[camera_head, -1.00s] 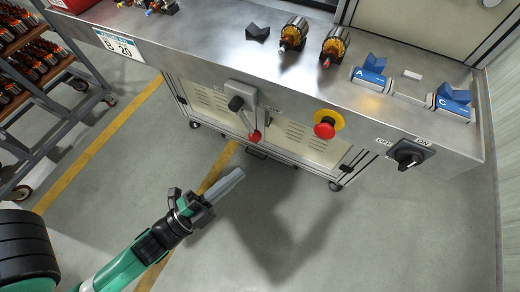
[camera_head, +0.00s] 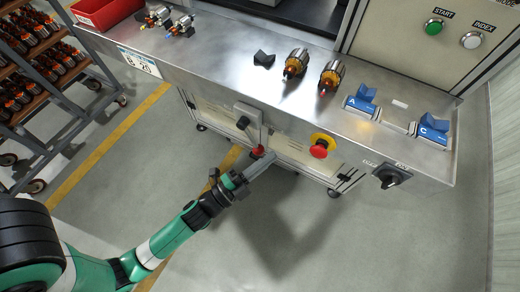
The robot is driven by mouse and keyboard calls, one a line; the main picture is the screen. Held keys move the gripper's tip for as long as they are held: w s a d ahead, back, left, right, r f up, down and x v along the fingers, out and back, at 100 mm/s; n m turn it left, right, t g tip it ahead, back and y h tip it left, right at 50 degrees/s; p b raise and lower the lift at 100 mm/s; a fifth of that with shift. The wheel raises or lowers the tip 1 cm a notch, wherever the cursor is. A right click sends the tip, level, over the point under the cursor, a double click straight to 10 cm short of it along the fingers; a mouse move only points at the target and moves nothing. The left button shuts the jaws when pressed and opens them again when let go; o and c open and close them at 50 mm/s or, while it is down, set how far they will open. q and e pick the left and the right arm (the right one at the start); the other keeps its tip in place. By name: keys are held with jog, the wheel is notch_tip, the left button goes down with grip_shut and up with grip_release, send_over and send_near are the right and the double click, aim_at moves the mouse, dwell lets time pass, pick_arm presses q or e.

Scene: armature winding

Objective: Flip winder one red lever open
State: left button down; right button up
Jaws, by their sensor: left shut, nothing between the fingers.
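The red-knobbed lever (camera_head: 257,150) hangs from a grey mount (camera_head: 246,115) on the front of the metal bench, its red knob at the lower end. My left gripper (camera_head: 268,160) is shut and empty. Its fingertips are right beside the red knob and overlap it in the picture; I cannot tell whether they touch. My right gripper is not in view.
A red emergency button on a yellow base (camera_head: 320,147) and a black rotary switch (camera_head: 390,177) sit to the right. Two armatures (camera_head: 329,77) and blue holders A (camera_head: 361,100) and C (camera_head: 432,127) are on the bench top (camera_head: 215,45). The floor (camera_head: 200,265) below is clear.

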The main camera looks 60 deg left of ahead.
pick_arm(q)
jog(key=shift+s+a+f, duration=0.25)
jog(key=shift+a+f, duration=0.05)
jog(key=shift+a, duration=0.2)
jog(key=shift+s+a+f, duration=0.25)
jog(key=shift+a, duration=0.2)
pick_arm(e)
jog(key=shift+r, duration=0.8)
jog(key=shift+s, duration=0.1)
